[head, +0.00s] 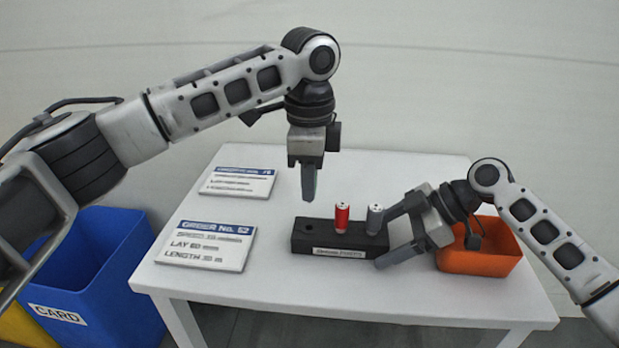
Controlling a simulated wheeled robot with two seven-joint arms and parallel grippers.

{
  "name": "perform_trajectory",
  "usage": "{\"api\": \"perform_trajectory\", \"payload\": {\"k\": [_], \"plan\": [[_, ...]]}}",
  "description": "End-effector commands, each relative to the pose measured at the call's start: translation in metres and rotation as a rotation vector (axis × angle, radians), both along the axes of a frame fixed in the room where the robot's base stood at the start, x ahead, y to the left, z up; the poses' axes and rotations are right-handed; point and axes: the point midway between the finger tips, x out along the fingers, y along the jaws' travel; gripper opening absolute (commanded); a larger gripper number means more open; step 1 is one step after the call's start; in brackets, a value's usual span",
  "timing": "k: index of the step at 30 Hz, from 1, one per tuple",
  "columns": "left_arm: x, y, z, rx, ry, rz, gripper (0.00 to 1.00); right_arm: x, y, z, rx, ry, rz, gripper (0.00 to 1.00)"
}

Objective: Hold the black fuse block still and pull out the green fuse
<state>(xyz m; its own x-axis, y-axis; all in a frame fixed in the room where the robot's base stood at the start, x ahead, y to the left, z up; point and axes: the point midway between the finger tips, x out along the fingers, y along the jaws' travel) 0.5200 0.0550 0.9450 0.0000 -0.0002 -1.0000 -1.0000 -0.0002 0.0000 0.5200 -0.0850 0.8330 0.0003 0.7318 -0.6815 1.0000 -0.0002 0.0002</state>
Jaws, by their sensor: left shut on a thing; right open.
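The black fuse block (315,237) lies on the white table with a pale label on its front. A red fuse (342,217) stands upright near its middle, and a grey fuse (375,219) stands to the right of it. No green fuse shows. My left gripper (308,194) points down above the left part of the block, clear of its top. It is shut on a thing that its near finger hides. My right gripper (385,239) is open, with its fingers on either side of the block's right end; I cannot tell whether they touch it.
An orange bin (478,262) stands on the table (300,292) behind my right wrist. Two order cards (207,246) (238,182) lie at the left. A blue bin marked CARD (110,290) stands left of the table, beside a yellow bin (22,325). The table's front is clear.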

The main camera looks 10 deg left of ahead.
Motion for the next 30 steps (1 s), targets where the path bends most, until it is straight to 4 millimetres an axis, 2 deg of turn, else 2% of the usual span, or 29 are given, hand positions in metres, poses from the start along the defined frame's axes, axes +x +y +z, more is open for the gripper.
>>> {"api": "perform_trajectory", "payload": {"k": [13,30], "plan": [[0.000,0.000,0.002,0.000,0.000,0.000,0.00,0.000,0.000,0.002,0.000,0.000,0.000,0.80],[0.000,0.000,0.029,0.000,0.000,0.000,0.00,0.000,0.000,0.036,0.001,-0.001,0.001,0.80]]}}
